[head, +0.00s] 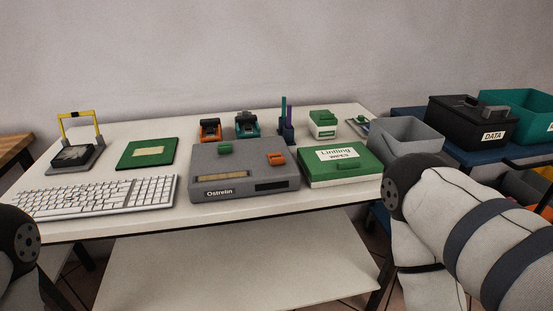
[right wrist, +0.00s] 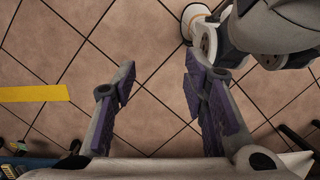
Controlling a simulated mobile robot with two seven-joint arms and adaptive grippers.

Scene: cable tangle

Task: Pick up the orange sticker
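No flat orange sticker can be made out for certain. A small orange piece (head: 276,158) lies on the right part of the top of the grey Ostrelin box (head: 240,184), and it looks raised, like a small block. Another orange item, an orange and black device (head: 210,130), stands behind the box. My right gripper (right wrist: 161,72) shows in the right wrist view with its purple-padded fingers apart and nothing between them, over the tiled floor. In the head view only arm parts show at both lower edges. My left gripper is out of view.
The white table also holds a keyboard (head: 95,198), a green square board (head: 147,153), a yellow-handled device (head: 76,150), a teal device (head: 246,125) and a green wipes box (head: 340,169). Bins, including a grey one (head: 405,142) and a black DATA box (head: 465,126), stand at right.

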